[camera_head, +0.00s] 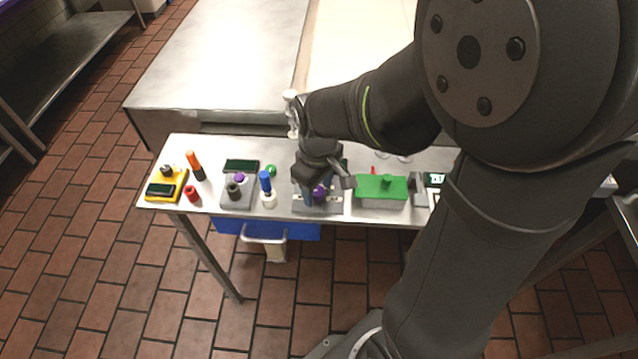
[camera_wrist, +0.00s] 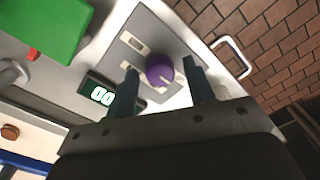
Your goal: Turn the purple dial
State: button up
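The purple dial (camera_wrist: 160,71) is a round knob with a light pointer mark, on a grey panel (camera_wrist: 150,36) beside a small dark display (camera_wrist: 100,93) showing white digits that look like 00. In the wrist view it lies between and just beyond my gripper's (camera_wrist: 161,78) two dark fingers, which are apart. I cannot tell whether a finger touches it. In the head view my gripper (camera_head: 325,183) is low over the grey box in mid-table. The purple dial (camera_head: 319,192) shows partly beneath it, and the rest is hidden.
A green-topped box (camera_head: 381,187) stands close right of my gripper. To the left are a blue-topped bottle (camera_head: 266,183), a grey box with another purple knob (camera_head: 239,178), a red cylinder (camera_head: 191,193) and a yellow box (camera_head: 160,188). The table's front edge is near.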

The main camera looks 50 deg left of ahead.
jog(key=c, duration=0.8)
jog(key=shift+m, duration=0.3)
jog(key=m, duration=0.4)
jog(key=shift+m, duration=0.3)
jog(key=m, duration=1.1)
jog(key=shift+m, duration=0.4)
jog(key=m, duration=0.6)
jog(key=shift+a+m, duration=0.1)
jog(key=shift+m, duration=0.2)
jog(key=shift+r, duration=0.1)
